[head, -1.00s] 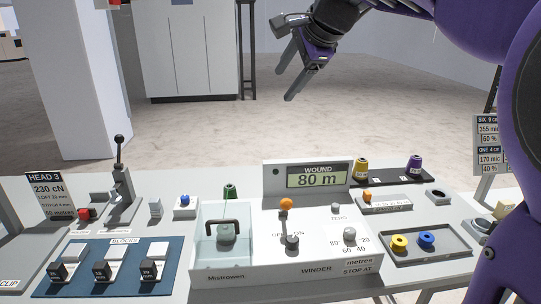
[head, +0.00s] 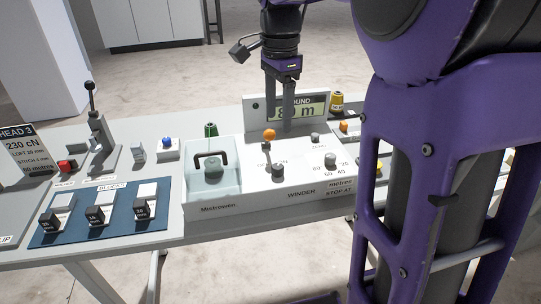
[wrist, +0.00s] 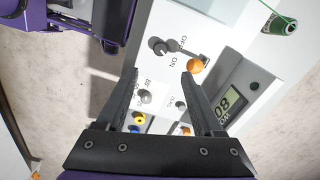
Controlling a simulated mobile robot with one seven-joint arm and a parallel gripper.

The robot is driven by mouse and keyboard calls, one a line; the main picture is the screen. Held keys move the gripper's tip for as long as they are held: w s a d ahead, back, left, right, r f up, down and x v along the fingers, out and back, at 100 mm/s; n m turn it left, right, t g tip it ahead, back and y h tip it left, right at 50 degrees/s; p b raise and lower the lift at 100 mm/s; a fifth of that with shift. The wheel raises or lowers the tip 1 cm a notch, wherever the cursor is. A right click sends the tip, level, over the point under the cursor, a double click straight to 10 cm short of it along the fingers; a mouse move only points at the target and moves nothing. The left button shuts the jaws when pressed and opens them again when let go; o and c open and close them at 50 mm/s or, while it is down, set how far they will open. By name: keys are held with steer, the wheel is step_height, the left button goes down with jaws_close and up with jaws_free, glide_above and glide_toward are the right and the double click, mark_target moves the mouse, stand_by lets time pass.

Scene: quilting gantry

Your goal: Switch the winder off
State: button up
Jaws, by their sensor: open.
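The winder (head: 250,200) is a white sloped panel. The wrist view shows the switch (wrist: 157,45) and the orange ball (wrist: 195,65) just beyond the fingertips. My gripper (head: 282,122) is open and empty, pointing down above the back of the winder, in front of the display (head: 312,109), which it partly hides. In the wrist view my fingers (wrist: 160,74) are spread, with the panel below them.
A clear lidded box (head: 212,176) with a dark handle is left of the switch. Grey knobs (head: 330,160) sit to the right. A green spool (head: 211,130), a blue button (head: 167,142) and an upright lever (head: 92,100) stand further left. My arm hides the table's right side.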

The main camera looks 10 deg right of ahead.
mark_target(277, 166)
step_height(277, 166, down, 14)
steer(key=shift+r+b, duration=0.15)
steer(key=shift+b, duration=1.05)
jaws_close()
